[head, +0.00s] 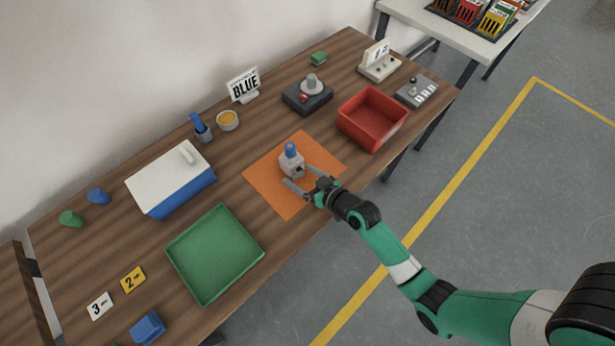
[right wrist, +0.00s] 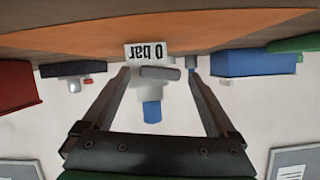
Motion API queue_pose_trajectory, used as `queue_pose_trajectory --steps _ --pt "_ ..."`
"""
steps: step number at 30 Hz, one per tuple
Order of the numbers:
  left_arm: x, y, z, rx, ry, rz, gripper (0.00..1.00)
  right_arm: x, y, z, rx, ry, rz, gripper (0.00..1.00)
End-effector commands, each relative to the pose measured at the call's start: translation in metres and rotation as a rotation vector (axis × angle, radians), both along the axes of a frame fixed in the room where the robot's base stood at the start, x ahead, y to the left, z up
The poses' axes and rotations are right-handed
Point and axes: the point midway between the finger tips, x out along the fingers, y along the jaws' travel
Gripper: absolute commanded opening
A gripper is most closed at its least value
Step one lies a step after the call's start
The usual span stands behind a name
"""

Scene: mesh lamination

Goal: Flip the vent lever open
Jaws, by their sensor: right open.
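A small grey unit (head: 291,168) with a blue cap (head: 291,149) stands upright on the orange mat (head: 265,185). In the right wrist view, which is upside down, it shows a "0 bar" label (right wrist: 146,51), a grey crosspiece (right wrist: 160,73) and the blue cap (right wrist: 152,112). I cannot tell for certain which part is the vent lever. My right gripper (head: 297,175) is open and empty, its fingers pointing at the unit from the front. In the right wrist view the unit shows between the fingertips (right wrist: 158,72); contact is not clear. My left gripper is not in view.
A red bin (head: 345,122) stands right of the mat and a dark device with a round grey top (head: 312,84) behind it. A blue box with a white lid (head: 150,180) and a green tray (head: 180,270) are to the left. The mat around the unit is clear.

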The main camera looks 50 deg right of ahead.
Motion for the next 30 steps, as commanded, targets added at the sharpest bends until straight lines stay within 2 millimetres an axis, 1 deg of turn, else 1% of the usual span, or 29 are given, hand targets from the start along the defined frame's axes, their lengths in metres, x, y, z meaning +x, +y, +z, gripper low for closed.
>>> queue_pose_trajectory --steps 2,5,12,15,18,20,30 --pt "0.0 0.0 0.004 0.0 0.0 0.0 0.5 -0.008 0.0 0.004 0.001 0.001 -0.001 0.93" --pt "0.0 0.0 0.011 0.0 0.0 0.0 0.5 -0.026 0.002 0.012 0.001 0.003 -0.002 0.93" --pt "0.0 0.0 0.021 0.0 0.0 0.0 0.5 -0.078 0.007 0.033 0.0 0.002 -0.003 0.93" --pt "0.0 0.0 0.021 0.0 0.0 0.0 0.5 -0.094 0.008 0.038 0.001 0.002 -0.002 0.93" --pt "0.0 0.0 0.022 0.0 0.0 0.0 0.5 -0.103 0.009 0.042 0.0 0.001 -0.002 0.93" --pt "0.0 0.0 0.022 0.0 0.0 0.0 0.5 -0.105 0.01 0.043 0.0 0.0 -0.001 0.93" --pt "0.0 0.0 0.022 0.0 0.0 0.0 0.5 -0.105 0.01 0.043 0.0 0.001 0.0 0.93"
